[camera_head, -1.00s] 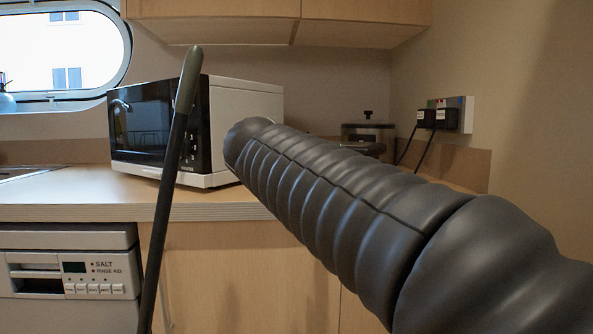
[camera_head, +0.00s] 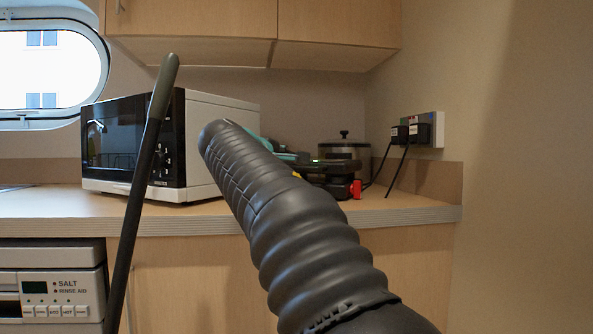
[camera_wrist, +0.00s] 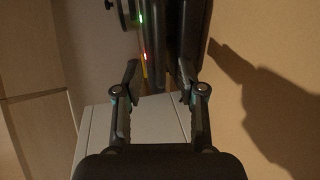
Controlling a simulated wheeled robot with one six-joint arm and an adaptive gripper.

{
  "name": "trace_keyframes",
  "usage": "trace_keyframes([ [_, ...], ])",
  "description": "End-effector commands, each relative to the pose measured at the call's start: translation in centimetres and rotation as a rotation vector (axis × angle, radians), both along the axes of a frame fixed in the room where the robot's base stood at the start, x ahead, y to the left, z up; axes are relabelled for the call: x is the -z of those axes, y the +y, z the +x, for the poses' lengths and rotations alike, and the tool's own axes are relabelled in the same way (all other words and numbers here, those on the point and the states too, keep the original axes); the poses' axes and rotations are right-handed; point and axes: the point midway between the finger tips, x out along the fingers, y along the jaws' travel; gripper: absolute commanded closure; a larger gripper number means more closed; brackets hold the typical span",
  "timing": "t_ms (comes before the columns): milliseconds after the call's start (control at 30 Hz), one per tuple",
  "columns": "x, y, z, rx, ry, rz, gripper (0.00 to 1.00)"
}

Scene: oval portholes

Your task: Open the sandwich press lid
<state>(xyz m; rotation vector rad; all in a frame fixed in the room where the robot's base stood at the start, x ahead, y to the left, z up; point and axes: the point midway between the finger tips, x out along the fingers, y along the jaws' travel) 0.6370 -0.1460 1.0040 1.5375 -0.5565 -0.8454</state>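The sandwich press (camera_head: 338,172) is a dark, flat appliance on the counter, between the microwave and the slow cooker; its lid looks down. In the wrist view the press (camera_wrist: 190,35) shows as two parallel dark slabs near the top, with a small green and a small red light. My gripper (camera_wrist: 159,72) is open and empty, its two fingers apart and pointing at the press. Whether a fingertip touches it I cannot tell. In the head view my arm hides most of the gripper and the press's left part; a teal bit of the gripper (camera_head: 275,148) shows.
A white microwave (camera_head: 218,140) with a dark front stands left of the press, close to my arm. A slow cooker (camera_head: 344,147) stands behind. Two black plugs (camera_head: 410,133) with cables are at the right wall. Bare counter (camera_head: 400,208) lies right of the press.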

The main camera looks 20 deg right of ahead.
Motion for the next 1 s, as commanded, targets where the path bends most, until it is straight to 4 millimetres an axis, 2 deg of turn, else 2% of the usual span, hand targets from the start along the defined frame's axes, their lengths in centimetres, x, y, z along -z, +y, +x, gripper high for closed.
trace_keyframes([
  [100,0.5,-1.8,1.4,0.003,0.000,0.000,0.60],
  [333,1.0,-4.1,3.2,0.002,0.000,0.000,0.60],
  [767,1.2,-4.8,3.9,-0.001,0.000,0.000,0.60],
  [800,1.2,-4.8,3.9,-0.001,0.000,0.000,0.63],
  [933,1.2,-4.8,3.9,-0.001,0.000,0.000,0.95],
  [967,1.2,-4.8,3.9,-0.001,0.000,0.000,1.00],
  [1000,1.2,-4.8,3.9,-0.001,0.000,0.000,1.00],
])
